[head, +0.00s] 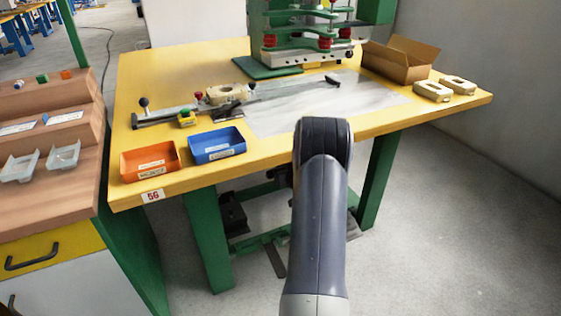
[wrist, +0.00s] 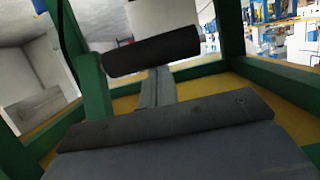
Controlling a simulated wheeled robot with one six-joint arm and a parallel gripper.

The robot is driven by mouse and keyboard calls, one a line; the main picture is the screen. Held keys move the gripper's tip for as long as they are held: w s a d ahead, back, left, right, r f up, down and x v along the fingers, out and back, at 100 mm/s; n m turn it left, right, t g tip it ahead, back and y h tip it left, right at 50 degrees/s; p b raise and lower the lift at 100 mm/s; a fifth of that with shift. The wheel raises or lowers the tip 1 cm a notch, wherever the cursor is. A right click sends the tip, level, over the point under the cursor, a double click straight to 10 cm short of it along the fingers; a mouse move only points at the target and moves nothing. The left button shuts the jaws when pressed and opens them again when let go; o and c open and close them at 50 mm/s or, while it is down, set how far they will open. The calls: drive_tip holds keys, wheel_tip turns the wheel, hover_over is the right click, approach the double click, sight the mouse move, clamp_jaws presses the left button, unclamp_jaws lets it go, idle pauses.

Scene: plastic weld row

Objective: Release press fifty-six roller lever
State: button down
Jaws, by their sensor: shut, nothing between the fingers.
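In the wrist view, the roller lever is a dark cylindrical roller (wrist: 152,51) at the end of a grey stem (wrist: 156,90). The roller lies crosswise, slightly tilted, in the upper middle. My gripper (wrist: 166,118) appears as a wide dark bar in front of a blue-grey body across the bottom, with its fingers shut and empty. It hides the stem's near end. The roller is beyond the gripper; I cannot tell whether the gripper touches the lever. In the head view, my own arm blocks the gripper, and the lever cannot be made out.
Green frame members (wrist: 93,95) stand close to the lever. In the head view, the yellow table (head: 150,65) labelled 56 (head: 153,196) carries an orange bin (head: 150,161), a blue bin (head: 217,145), a cardboard box (head: 400,60) and the green press (head: 257,30). Open floor lies at right.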

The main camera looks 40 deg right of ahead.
drive_tip(key=s+g+p, duration=0.1)
drive_tip(key=p, duration=0.2)
drive_tip(key=s+g+p, duration=0.1)
drive_tip(key=p, duration=0.1)
drive_tip(key=s+a+f+p, duration=0.1)
drive_tip(key=p, duration=0.2)
drive_tip(key=shift+s+g+y+p, duration=0.3)
drive_tip(key=shift+s+g+p, duration=0.05)
drive_tip(key=shift+g, duration=0.05)
drive_tip(key=shift+s+r, duration=0.1)
drive_tip(key=shift+r, duration=0.05)
drive_tip(key=p+v, duration=0.2)
drive_tip(key=v, duration=0.8)
drive_tip(key=shift+s, duration=0.2)
drive_tip(key=shift+r, duration=0.15)
